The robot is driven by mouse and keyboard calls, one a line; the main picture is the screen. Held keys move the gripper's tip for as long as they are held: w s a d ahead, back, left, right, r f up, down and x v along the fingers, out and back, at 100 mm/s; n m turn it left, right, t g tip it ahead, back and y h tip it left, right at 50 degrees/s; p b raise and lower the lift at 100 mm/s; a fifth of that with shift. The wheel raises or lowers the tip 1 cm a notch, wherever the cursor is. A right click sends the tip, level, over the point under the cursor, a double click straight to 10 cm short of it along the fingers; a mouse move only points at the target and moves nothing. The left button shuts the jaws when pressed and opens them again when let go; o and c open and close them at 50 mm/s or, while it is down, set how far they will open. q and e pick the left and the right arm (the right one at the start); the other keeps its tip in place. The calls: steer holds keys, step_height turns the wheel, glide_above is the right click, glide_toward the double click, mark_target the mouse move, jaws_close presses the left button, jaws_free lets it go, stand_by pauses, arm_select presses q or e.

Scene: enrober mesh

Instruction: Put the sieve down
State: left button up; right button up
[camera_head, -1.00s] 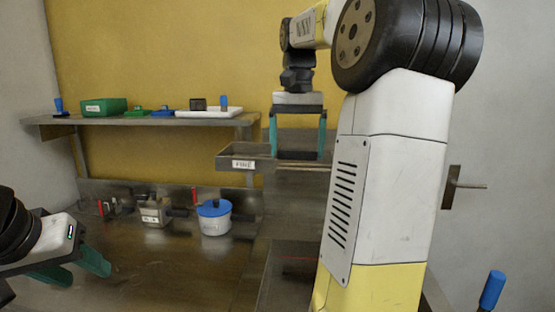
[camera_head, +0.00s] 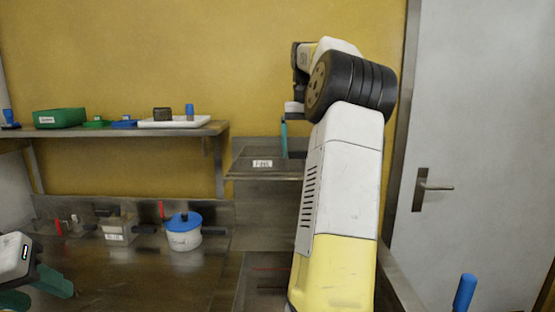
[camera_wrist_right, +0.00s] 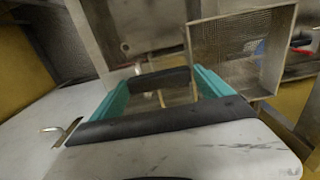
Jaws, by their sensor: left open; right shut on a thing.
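The sieve (camera_wrist_right: 228,48) shows in the right wrist view as a square metal frame with fine mesh, just beyond my fingertips. My right gripper (camera_wrist_right: 165,88) has its two teal fingers on either side of a dark bar, which looks like the sieve's handle, and is shut on it. In the head view one teal finger of my right gripper (camera_head: 284,137) shows beside the ledge labelled FINE (camera_head: 240,177); my own arm hides the rest, and the sieve cannot be made out there. My left gripper (camera_head: 40,291) is open and empty at the lower left, above the counter.
A wall shelf (camera_head: 215,128) holds a green box (camera_head: 60,118), small coloured items and a white tray (camera_head: 175,123). A lidded pot (camera_head: 184,238) and a metal box (camera_head: 117,230) stand on the counter (camera_head: 150,278). A blue handle (camera_head: 464,292) rises at lower right.

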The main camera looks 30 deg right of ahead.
steer(key=f, duration=0.2)
steer(key=shift+w+d+f, duration=0.1)
steer(key=shift+d+f, duration=0.25)
steer(key=shift+d, duration=0.05)
steer(key=shift+f, duration=0.45)
